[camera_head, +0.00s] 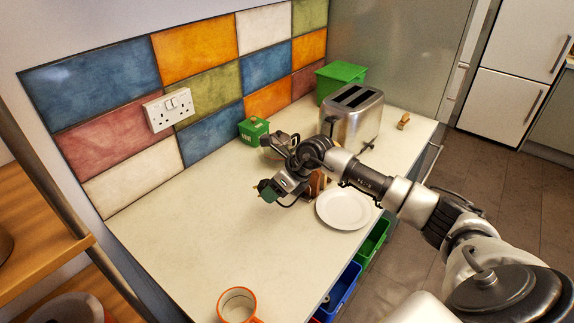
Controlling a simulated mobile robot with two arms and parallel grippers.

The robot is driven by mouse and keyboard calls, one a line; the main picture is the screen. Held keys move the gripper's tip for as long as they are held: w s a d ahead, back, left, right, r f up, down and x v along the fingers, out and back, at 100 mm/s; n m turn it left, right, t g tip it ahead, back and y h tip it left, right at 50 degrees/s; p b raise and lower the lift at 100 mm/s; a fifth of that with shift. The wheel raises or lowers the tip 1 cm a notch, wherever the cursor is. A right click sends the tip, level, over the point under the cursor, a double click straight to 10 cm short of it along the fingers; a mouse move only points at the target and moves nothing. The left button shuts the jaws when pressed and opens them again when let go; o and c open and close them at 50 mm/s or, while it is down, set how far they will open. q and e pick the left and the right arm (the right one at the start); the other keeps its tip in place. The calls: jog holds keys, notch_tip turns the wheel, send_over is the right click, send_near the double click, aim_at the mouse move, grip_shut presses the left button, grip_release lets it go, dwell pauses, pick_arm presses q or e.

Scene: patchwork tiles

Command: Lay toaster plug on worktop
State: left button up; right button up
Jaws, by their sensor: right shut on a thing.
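The silver two-slot toaster (350,122) stands at the back right of the pale worktop (205,225). My right gripper (274,189) is in front of it to the left, over the worktop. It is shut on a small dark greenish thing (266,190) that looks like the toaster plug. A dark loop, perhaps cord, shows beside the fingers. I cannot tell whether the plug touches the worktop. The double wall socket (168,109) on the tiles has nothing plugged in. My left gripper is not in view.
A small green box (254,130) and a larger green bin (341,76) stand by the wall. A white plate (344,210) lies near the front edge, with brown things partly hidden behind my gripper. An orange-rimmed mug (238,304) stands at the near end. The left worktop is clear.

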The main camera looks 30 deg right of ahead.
pick_arm(q)
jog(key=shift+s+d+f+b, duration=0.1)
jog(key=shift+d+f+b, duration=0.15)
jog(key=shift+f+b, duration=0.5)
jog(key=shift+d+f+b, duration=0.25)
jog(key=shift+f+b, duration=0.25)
jog(key=shift+b, duration=0.4)
pick_arm(e)
jog(key=shift+s+a+f, duration=0.1)
jog(key=shift+s+f, duration=0.15)
jog(key=shift+f, duration=0.9)
jog(key=shift+s+d+f, duration=0.1)
jog(key=shift+s+f, duration=0.1)
jog(key=shift+f, duration=1)
jog(key=shift+s+a+f, duration=0.1)
jog(key=shift+s+f, duration=0.15)
jog(key=shift+f, duration=0.9)
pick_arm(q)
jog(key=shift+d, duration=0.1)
pick_arm(e)
jog(key=o, duration=1.1)
pick_arm(q)
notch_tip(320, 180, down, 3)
jog(key=b, duration=0.2)
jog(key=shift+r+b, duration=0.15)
jog(key=shift+b, duration=0.2)
pick_arm(e)
jog(key=v, duration=1.1)
jog(key=shift+w+a, duration=0.1)
jog(key=shift+w, duration=0.1)
